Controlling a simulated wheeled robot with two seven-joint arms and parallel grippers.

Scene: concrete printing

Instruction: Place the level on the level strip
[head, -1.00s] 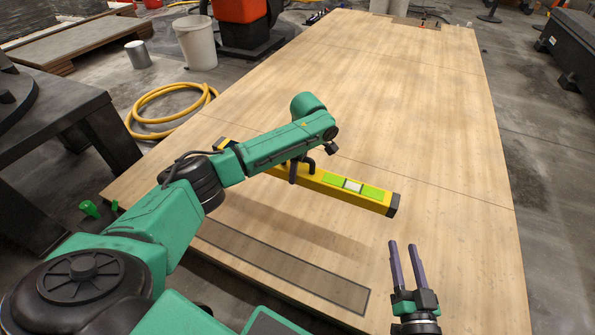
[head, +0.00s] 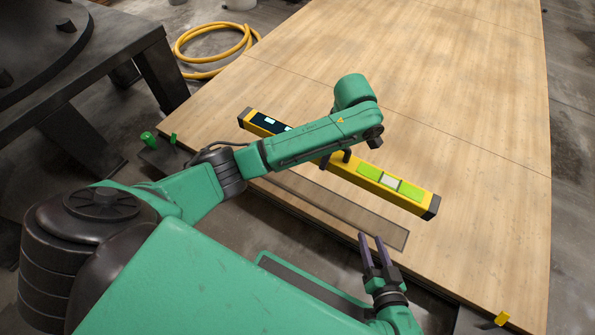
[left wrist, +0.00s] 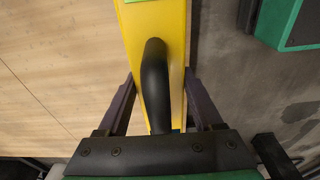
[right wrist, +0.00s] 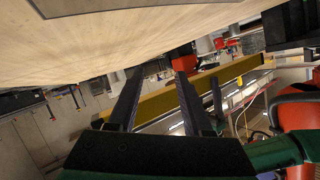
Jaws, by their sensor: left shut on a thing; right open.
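The yellow level (head: 405,193) has black end caps, green panels and a black handle. My left gripper (left wrist: 160,95) is shut on it at the handle. In the head view my left arm hides these fingers and the level's middle. The level is held above the board, on the far side of the level strip (head: 388,233), a grey rectangle near the board's front edge. The level partly hides the strip. My right gripper (head: 371,240) is open and empty near the strip's right end. The level also shows beyond its fingers in the right wrist view (right wrist: 245,70).
The wooden board (head: 450,90) is wide and clear behind the level. A dark steel table (head: 130,35) stands at the left, with a yellow hose (head: 185,60) on the floor behind. A green clamp (head: 148,138) and a yellow piece (head: 502,318) sit at the board's edges.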

